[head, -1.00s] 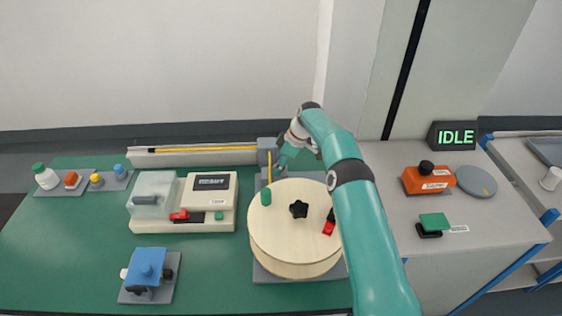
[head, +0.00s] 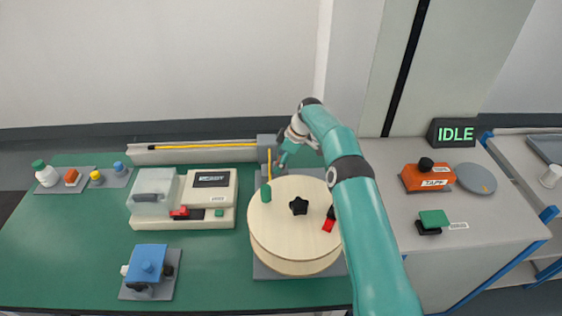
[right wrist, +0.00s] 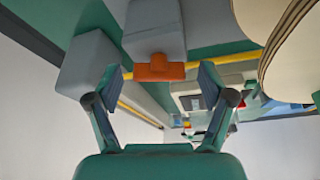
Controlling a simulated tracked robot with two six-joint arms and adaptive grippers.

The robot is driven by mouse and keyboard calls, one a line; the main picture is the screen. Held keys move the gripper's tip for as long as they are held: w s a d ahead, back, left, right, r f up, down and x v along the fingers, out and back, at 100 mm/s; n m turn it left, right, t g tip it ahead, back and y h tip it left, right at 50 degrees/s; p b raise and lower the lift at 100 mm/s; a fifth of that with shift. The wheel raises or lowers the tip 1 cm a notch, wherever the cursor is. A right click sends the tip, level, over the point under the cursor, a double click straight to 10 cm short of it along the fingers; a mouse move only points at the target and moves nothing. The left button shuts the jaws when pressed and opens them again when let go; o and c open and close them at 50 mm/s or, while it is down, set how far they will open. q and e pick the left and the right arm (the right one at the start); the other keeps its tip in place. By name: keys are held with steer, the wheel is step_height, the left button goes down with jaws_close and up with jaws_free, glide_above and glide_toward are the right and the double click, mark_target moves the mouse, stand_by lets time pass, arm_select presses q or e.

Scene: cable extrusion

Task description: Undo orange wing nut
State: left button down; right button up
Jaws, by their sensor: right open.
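The orange wing nut (right wrist: 160,68) sits on the face of a grey block (right wrist: 153,28) in the right wrist view. My right gripper (right wrist: 162,78) is open, with one finger on each side of the nut and clear gaps between. In the head view my right gripper (head: 284,158) is beside the grey block (head: 267,143) behind the wooden reel, and the nut cannot be made out there. A yellow cable (head: 205,147) runs along the light channel to the block. My left gripper is not in view.
The round wooden reel (head: 295,250) with a black star knob (head: 298,206) stands just in front of my right gripper. A beige machine (head: 208,200) and a blue-topped fixture (head: 149,264) are to the left.

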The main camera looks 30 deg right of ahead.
steer(key=v, duration=1.1)
steer(key=shift+d+r, duration=0.2)
steer(key=shift+s, duration=0.1)
